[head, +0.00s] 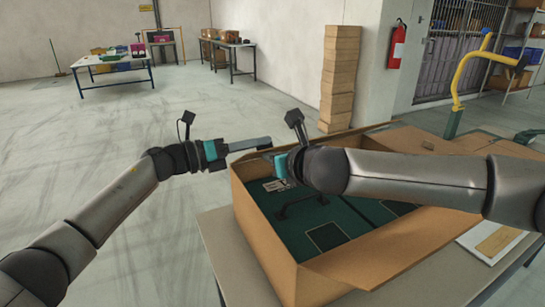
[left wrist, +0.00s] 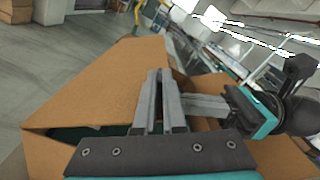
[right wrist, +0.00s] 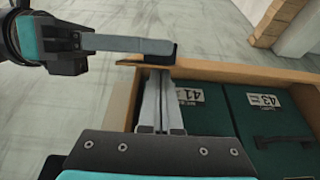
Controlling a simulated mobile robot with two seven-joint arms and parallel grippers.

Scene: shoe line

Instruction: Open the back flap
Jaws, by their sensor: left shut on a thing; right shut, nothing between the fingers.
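An open cardboard carton (head: 262,235) stands on a table in the head view. The back flap (left wrist: 110,80) shows as a broad brown panel beside my left fingers in the left wrist view. My left gripper (head: 268,142) is at the carton's back edge, its fingers shut on the flap's edge; the right wrist view shows its fingertips (right wrist: 172,50) there. My right gripper (head: 282,167) is shut and empty, over the carton's back left part, just beside the left fingertips. Its fingertips (right wrist: 160,78) point down by the inner side of the back wall. My right forearm hides part of the carton.
Green shoe boxes (right wrist: 267,120) with number labels and dark handles lie inside the carton. A white sheet with a brown patch (head: 490,243) lies on the table to the right. Stacked boxes (head: 338,85) stand behind. The floor to the left is clear.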

